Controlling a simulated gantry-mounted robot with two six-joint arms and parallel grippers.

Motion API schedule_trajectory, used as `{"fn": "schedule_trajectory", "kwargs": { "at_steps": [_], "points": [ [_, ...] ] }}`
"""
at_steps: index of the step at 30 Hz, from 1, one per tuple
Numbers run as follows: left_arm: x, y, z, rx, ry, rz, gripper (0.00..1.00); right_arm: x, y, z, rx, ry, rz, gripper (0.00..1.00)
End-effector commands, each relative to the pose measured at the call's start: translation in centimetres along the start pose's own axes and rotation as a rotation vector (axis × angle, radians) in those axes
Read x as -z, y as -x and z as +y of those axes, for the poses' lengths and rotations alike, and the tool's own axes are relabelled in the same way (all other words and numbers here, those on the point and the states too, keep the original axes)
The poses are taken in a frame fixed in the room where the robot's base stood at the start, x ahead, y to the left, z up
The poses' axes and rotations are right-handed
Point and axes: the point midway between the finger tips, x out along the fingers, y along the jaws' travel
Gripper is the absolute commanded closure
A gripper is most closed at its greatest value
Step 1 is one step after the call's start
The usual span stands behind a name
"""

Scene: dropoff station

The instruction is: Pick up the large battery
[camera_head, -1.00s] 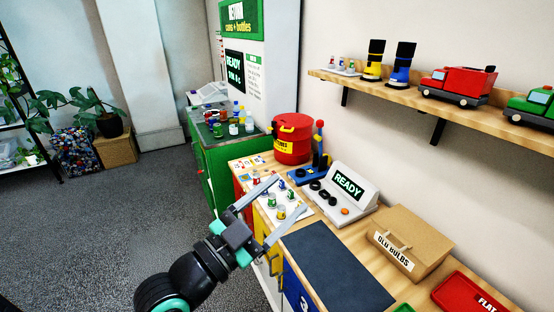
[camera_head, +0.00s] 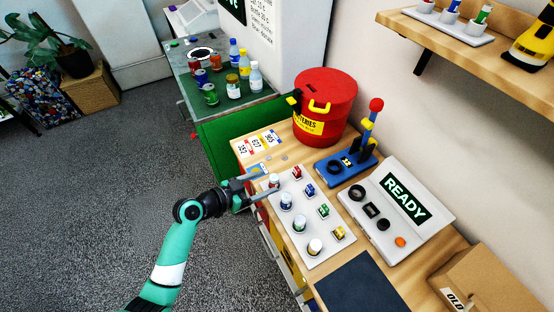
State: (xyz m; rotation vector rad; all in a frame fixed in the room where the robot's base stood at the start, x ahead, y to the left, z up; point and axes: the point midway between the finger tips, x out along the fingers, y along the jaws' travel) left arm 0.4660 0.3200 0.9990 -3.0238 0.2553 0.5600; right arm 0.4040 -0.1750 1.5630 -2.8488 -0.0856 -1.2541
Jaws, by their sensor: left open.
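A white tray (camera_head: 277,216) on the wooden counter holds several upright batteries in a left row and small coloured blocky ones in a right row. I cannot tell which is the large battery. My left gripper (camera_head: 268,182) is open, its fingers reaching over the tray's far left edge beside the reddish battery. Whether it touches is unclear. My right gripper is out of view.
A red batteries bin (camera_head: 326,105) and a blue stand with a red-knobbed lever (camera_head: 345,164) are behind the tray. A grey READY console (camera_head: 400,210) is to its right. A dark mat (camera_head: 361,284) lies in front.

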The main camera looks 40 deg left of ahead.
Motion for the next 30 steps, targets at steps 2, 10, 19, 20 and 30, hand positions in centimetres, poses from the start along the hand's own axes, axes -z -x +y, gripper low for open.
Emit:
{"fn": "schedule_trajectory", "kwargs": {
  "at_steps": [2, 10, 19, 20, 30],
  "points": [
    [-1.1, 1.0, -0.8, 0.023, 0.027, -0.019, 0.24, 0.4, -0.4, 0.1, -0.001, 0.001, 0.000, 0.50],
    [-1.7, 0.7, -1.7, 0.045, 0.038, -0.022, 0.24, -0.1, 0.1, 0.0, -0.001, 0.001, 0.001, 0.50],
    [-1.8, -4.5, -1.9, 0.044, 0.038, -0.023, 0.24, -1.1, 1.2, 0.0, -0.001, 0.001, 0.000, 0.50],
    [-1.7, -4.7, -1.9, 0.044, 0.038, -0.024, 0.24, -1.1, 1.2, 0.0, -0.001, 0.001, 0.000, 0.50],
    [-2.5, -7.7, -2.1, 0.043, 0.037, -0.024, 0.24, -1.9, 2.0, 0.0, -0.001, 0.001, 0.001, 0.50]
  ]
}}
